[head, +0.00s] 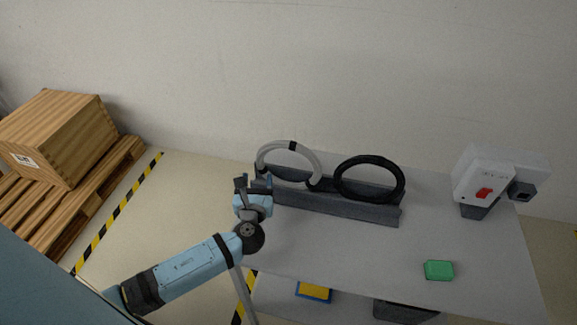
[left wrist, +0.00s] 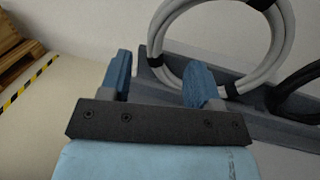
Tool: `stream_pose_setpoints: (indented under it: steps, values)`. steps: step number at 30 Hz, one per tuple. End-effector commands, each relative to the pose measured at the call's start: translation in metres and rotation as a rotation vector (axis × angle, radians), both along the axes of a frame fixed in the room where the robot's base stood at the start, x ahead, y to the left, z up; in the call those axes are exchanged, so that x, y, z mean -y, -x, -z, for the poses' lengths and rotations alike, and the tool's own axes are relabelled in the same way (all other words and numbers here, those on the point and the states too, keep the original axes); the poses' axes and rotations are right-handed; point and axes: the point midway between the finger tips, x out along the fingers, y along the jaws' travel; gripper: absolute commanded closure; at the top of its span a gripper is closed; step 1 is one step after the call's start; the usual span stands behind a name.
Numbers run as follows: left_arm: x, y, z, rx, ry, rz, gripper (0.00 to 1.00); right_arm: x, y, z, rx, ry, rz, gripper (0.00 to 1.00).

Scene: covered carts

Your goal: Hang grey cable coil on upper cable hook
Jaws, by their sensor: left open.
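The grey cable coil (head: 313,158) stands upright in a dark grey rack (head: 350,208) on the cart top, with black ties on it. In the left wrist view the coil (left wrist: 278,50) is just beyond my left gripper (left wrist: 157,80), whose blue fingers are apart with nothing gripped between them. In the head view my left gripper (head: 254,184) is open at the left end of the rack, beside the coil. A black coil (head: 370,197) stands in the same rack to the right. No cable hook is seen in either view. My right gripper is not in view.
A white device with a red switch (head: 484,192) stands at the cart top's right. A green box (head: 438,270) lies near the front. A yellow and blue item (head: 314,292) and dark bin (head: 400,312) are below. A wooden crate (head: 58,135) sits on a pallet at left.

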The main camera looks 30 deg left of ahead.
Motion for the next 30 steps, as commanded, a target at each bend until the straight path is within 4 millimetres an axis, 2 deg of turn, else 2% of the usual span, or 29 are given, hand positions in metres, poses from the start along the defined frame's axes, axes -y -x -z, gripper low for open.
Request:
stream_pose_setpoints:
  steps: [3,11,19,29,30]
  values:
    - [-0.009,-0.019,-0.001,0.0,-0.001,0.0,0.43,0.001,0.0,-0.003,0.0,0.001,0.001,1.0]
    - [-0.017,-0.037,0.001,0.0,0.003,-0.001,0.43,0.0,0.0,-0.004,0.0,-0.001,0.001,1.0]
    - [-0.033,-0.072,0.006,0.0,0.002,-0.001,0.43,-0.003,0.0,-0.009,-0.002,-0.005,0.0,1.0]
    - [-0.035,-0.078,0.007,0.0,0.004,0.001,0.43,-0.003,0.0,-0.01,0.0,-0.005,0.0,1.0]
    - [-0.035,-0.078,0.007,0.0,0.004,0.0,0.52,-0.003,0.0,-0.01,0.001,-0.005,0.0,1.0]
